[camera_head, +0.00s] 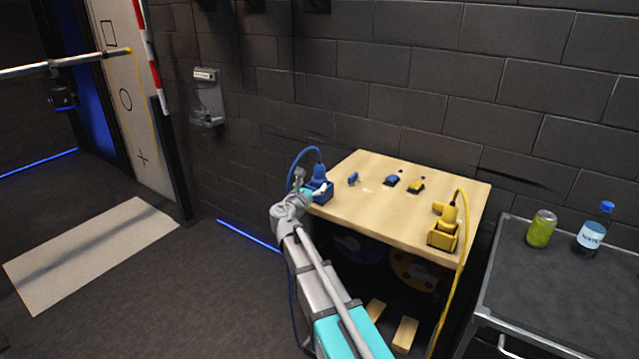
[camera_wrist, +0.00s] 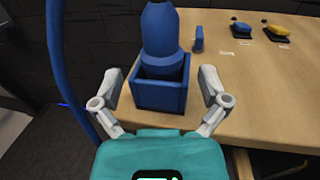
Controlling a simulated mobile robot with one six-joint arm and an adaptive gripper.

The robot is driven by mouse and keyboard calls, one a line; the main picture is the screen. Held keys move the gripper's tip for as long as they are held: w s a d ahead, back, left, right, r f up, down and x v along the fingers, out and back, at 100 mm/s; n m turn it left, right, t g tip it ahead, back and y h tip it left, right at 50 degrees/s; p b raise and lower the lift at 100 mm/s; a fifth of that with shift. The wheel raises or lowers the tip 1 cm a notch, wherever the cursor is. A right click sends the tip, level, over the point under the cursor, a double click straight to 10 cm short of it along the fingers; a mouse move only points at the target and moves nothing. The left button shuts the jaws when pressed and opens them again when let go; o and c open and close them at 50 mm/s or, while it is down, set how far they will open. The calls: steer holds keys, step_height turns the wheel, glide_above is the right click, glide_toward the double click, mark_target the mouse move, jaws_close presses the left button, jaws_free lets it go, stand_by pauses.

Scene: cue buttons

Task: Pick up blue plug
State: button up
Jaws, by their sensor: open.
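The blue plug (camera_wrist: 160,45) stands upright in a small blue box-shaped holder (camera_wrist: 160,95) at the table's left edge, with a blue cable rising from its top. In the head view the blue plug (camera_head: 319,172) shows just beyond my arm's end, and the holder (camera_head: 322,194) is partly hidden by it. My gripper (camera_wrist: 165,85) is open, with one finger on each side of the holder and plug. No grip on the plug shows. In the head view my gripper (camera_head: 318,190) is at the table's left corner.
The wooden table (camera_head: 380,210) also bears a yellow plug (camera_head: 449,214) in a yellow holder, and blue and yellow buttons (camera_head: 391,181) further back. The blue cable (camera_wrist: 62,70) hangs at the left of my gripper. A dark cart (camera_head: 560,275) with a can and bottle stands at right.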

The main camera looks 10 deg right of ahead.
mark_target(317, 179)
steer(key=shift+w+d, duration=0.25)
steer(key=shift+w, duration=0.05)
steer(key=shift+x, duration=2.65)
steer(key=shift+f, duration=0.15)
steer(key=c, duration=1.2)
step_height(317, 179, up, 10)
steer(key=p, duration=0.9)
steer(key=shift+p, duration=0.4)
